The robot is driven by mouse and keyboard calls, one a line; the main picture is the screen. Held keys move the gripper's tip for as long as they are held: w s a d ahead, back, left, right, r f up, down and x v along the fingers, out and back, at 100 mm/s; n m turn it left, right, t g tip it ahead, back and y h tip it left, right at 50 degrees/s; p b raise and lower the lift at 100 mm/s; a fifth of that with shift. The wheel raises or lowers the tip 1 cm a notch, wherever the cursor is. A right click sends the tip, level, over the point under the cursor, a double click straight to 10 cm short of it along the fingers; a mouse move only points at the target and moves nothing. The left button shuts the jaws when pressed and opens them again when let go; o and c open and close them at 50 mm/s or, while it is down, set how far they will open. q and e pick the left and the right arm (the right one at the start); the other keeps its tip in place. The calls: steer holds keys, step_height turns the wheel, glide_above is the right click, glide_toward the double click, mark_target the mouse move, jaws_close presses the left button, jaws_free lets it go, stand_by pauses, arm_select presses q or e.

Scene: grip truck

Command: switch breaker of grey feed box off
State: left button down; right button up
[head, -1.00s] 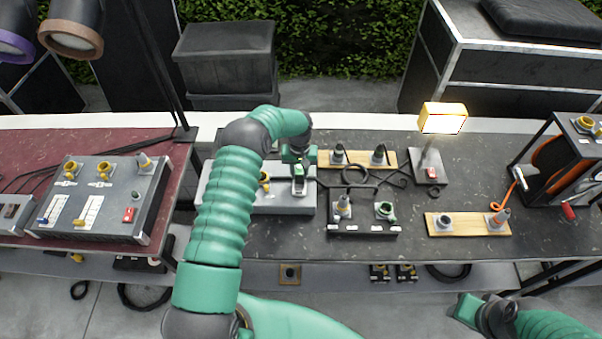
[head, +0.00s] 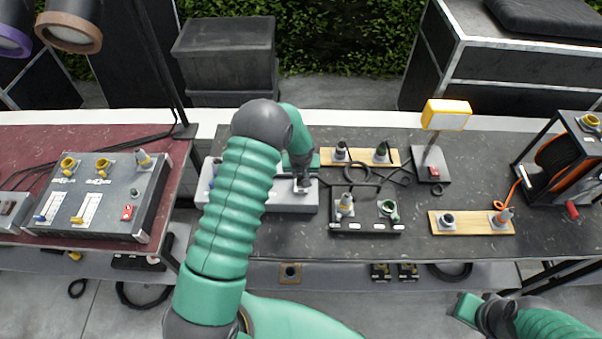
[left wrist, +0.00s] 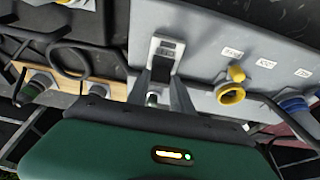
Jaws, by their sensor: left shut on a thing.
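The grey feed box (head: 285,199) lies on the dark table, partly behind my left arm in the head view. In the left wrist view the box (left wrist: 210,50) carries a white-framed breaker (left wrist: 166,48) with a dark middle, a yellow socket (left wrist: 232,92) and a blue connector (left wrist: 297,103). My left gripper (head: 303,183) is at the breaker end of the box. In the left wrist view its fingers (left wrist: 163,82) reach the breaker and are shut on it; the exact contact is hard to see. My right gripper (head: 468,308) is low at the right, its fingers unclear.
A work lamp (head: 446,115) stands behind, its face pale without glow. A black socket box (head: 365,226) and wooden socket boards (head: 472,232) lie right of the feed box. A larger grey panel (head: 110,195) is on the red table. The front middle of the dark table is clear.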

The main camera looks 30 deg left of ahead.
mark_target(301, 189)
arm_select(q)
steer(key=s+t+y+b, duration=0.1)
steer(key=t+b, duration=0.1)
steer(key=b, duration=0.2)
steer(key=d+f+t+y+b, duration=0.1)
steer(key=b, duration=0.4)
steer(key=s+t+y+b, duration=0.1)
steer(key=t+b, duration=0.1)
steer(key=b, duration=0.2)
steer(key=shift+s+d+f+t, duration=0.3)
steer(key=shift+d, duration=0.05)
steer(key=shift+s+d+t+y+b, duration=0.15)
steer(key=shift+t+y+b, duration=0.35)
steer(key=shift+b, duration=0.7)
steer(key=shift+s, duration=0.1)
steer(key=c, duration=1.5)
jaws_free()
steer(key=shift+c, duration=0.2)
steer(key=o, duration=0.4)
steer(key=shift+r, duration=0.1)
